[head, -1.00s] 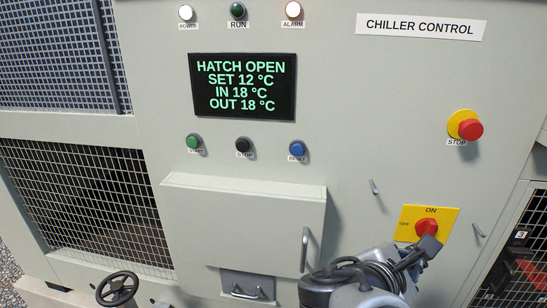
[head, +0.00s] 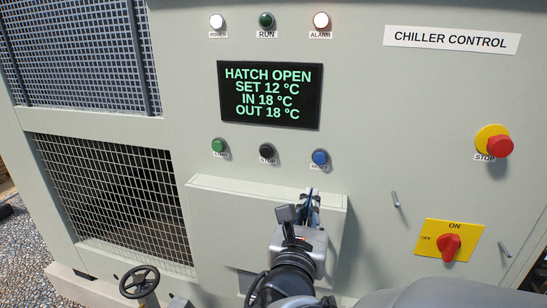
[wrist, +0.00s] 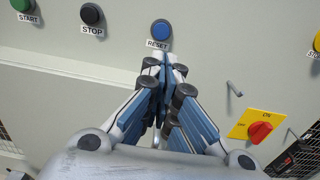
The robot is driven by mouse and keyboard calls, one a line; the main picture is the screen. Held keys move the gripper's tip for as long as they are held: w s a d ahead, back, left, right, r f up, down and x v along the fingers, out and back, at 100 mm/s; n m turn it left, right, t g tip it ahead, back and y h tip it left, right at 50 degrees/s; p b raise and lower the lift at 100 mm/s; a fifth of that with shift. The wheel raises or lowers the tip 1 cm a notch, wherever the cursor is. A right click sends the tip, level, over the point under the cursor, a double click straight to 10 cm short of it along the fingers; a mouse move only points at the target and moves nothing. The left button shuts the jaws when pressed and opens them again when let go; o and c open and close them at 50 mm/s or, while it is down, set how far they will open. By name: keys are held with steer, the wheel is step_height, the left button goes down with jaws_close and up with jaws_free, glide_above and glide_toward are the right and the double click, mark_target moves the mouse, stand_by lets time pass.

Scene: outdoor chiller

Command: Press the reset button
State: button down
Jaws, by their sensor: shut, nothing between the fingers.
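The blue reset button (head: 320,157) sits on the grey panel, right of the black stop button, with a RESET label below it. It also shows in the wrist view (wrist: 161,29), just beyond my fingertips. My gripper (head: 311,194) is shut and empty, just below the button in the head view. In the wrist view its closed fingers (wrist: 165,62) point toward the RESET label. I see a gap in the picture between the fingertips and the button; contact is not shown. The display (head: 269,95) reads HATCH OPEN, SET 12, IN 18, OUT 18.
A green start button (head: 218,145) and black stop button (head: 266,151) are to the left. A red emergency stop (head: 499,146) and red rotary switch (head: 449,243) on a yellow plate are to the right. A protruding hatch cover (head: 225,215) lies behind my gripper. A handwheel (head: 139,281) is at lower left.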

steer(key=w+p, duration=0.1)
steer(key=p, duration=0.2)
glide_toward(320, 164)
steer(key=x, duration=0.6)
steer(key=shift+w+f, duration=0.1)
steer(key=shift+w, duration=0.2)
steer(key=shift+w+d, duration=0.1)
